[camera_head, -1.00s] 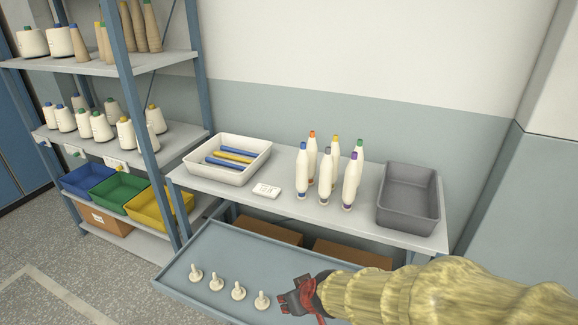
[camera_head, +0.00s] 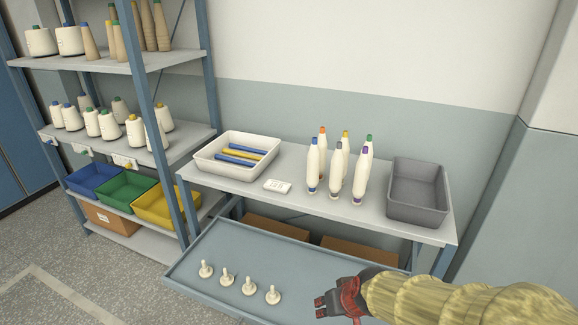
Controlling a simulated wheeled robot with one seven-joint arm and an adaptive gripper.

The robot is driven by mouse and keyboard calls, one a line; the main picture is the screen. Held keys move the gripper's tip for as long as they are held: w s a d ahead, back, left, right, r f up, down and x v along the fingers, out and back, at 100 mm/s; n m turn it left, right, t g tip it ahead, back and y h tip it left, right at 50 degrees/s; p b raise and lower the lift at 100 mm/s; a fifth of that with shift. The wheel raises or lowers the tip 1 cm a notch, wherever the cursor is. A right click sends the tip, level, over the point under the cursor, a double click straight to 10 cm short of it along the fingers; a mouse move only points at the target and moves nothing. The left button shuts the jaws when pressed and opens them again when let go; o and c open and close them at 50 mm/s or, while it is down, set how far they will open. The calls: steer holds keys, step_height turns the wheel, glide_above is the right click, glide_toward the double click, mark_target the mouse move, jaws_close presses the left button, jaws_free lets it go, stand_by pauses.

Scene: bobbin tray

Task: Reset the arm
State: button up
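My gripper (camera_head: 322,306) is at the lower right, over the right part of the low blue-grey tray (camera_head: 215,246). It is dark with red parts, and my arm behind it wears a yellowish sleeve. Nothing shows between its fingers, which look apart. Several cream pegs stand in a row on the tray, the nearest peg (camera_head: 273,295) a little left of my gripper and apart from it. Several white bobbins with coloured tips, such as the purple-tipped one (camera_head: 360,180), stand upright on the grey table (camera_head: 290,205) behind. The sleeve hides the tray's right end.
Cardboard boxes (camera_head: 275,226) sit beneath. A shelf rack (camera_head: 145,70) with cones and coloured bins stands left. Open floor lies front left.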

steer(key=s+d+r+h+p, duration=0.1)
steer(key=s+d+r, duration=0.3)
steer(key=s+r, duration=0.3)
steer(key=s+d+r+m+h+p, duration=0.1)
steer(key=s+d+r, duration=0.3)
steer(key=s+r, duration=0.3)
step_height(320, 180, up, 4)
steer(key=shift+s+d+f+m+t, duration=0.1)
steer(key=shift+s+d+m+t, duration=0.2)
steer(key=shift+s+d, duration=0.1)
